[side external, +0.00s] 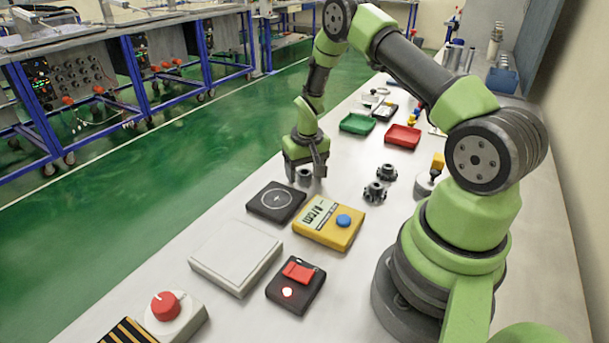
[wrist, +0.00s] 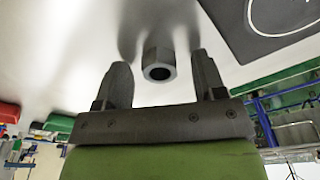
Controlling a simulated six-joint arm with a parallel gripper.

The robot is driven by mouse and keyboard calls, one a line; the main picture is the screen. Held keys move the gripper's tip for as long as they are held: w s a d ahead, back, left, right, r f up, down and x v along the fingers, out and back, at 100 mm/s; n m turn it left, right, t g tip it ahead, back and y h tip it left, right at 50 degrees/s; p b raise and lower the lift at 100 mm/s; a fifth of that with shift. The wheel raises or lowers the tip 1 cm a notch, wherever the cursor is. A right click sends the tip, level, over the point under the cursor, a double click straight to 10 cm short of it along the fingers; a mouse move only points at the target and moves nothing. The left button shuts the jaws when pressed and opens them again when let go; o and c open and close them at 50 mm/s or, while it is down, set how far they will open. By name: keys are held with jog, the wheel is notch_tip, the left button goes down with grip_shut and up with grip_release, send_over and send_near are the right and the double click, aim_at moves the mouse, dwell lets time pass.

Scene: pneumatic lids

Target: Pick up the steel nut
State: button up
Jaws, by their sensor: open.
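The steel nut (wrist: 158,62) is a grey hexagonal piece with a dark round hole. In the wrist view it sits on the pale table, between and just beyond the two fingertips of my gripper (wrist: 160,75). The fingers are spread apart, with a gap showing on each side of the nut. In the side view my gripper (side external: 306,172) points down at the table, and the nut (side external: 304,176) shows as a small grey shape between the fingers, partly hidden by them.
A black pad with a white circle (side external: 276,201) lies close to my gripper. A yellow device with a blue button (side external: 329,222) is nearby. Two dark knobbed parts (side external: 375,191) stand to the right. Green (side external: 357,124) and red (side external: 403,136) trays lie farther back.

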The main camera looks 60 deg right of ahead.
jog(key=c, duration=1)
jog(key=shift+c, duration=0.2)
jog(key=shift+r, duration=0.15)
